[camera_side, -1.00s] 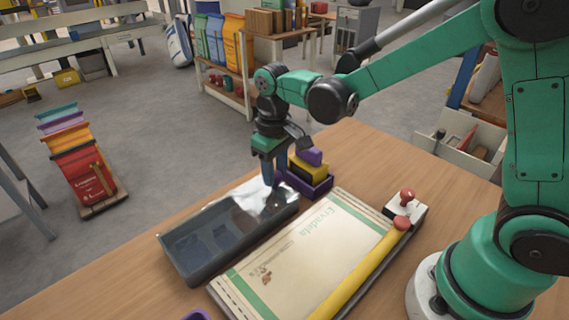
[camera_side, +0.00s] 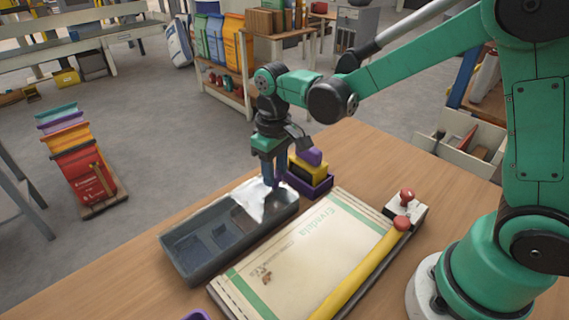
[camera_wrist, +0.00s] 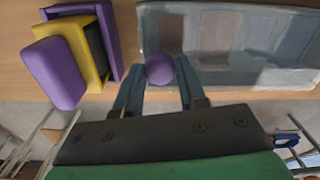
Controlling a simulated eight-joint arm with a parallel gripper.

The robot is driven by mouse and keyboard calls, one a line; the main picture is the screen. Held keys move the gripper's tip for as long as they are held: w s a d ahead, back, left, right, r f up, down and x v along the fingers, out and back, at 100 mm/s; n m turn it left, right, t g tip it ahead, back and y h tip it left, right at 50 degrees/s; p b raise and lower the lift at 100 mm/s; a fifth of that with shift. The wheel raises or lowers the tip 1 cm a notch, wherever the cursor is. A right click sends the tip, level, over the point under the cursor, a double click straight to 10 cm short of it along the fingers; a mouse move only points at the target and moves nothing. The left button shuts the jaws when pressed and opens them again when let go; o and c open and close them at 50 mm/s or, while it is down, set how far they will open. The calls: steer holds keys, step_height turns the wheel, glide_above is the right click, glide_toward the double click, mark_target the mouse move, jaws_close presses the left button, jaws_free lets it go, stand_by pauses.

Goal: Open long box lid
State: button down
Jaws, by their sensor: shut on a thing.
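The long grey box (camera_side: 180,262) lies on the wooden table, with sunken compartments at its near-left end. Its clear, shiny lid (camera_side: 253,197) shows as bright glare over the far-right end; its exact edges are hard to make out. In the wrist view the box (camera_wrist: 290,76) fills the upper right. A round purple knob (camera_wrist: 160,68) sits near its left end, between my fingers. My gripper (camera_side: 271,184) points down at the far end of the box and is shut on the knob. The fingers hide the knob in the side view.
A purple tray (camera_side: 320,188) with yellow and purple blocks stands close beyond the gripper. A printed sack (camera_side: 300,255) with a yellow bar (camera_side: 352,283) lies right of the box. A red-knobbed device (camera_side: 407,207) stands behind it. Bare table lies left of the box.

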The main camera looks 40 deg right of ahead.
steer(key=shift+a, duration=0.1)
stand_by(0.3)
steer(key=a, duration=1.9)
steer(key=shift+a, duration=0.2)
steer(key=shift+c, duration=2.4)
jaws_free()
steer(key=shift+r, duration=2.8)
steer(key=shift+d, duration=0.1)
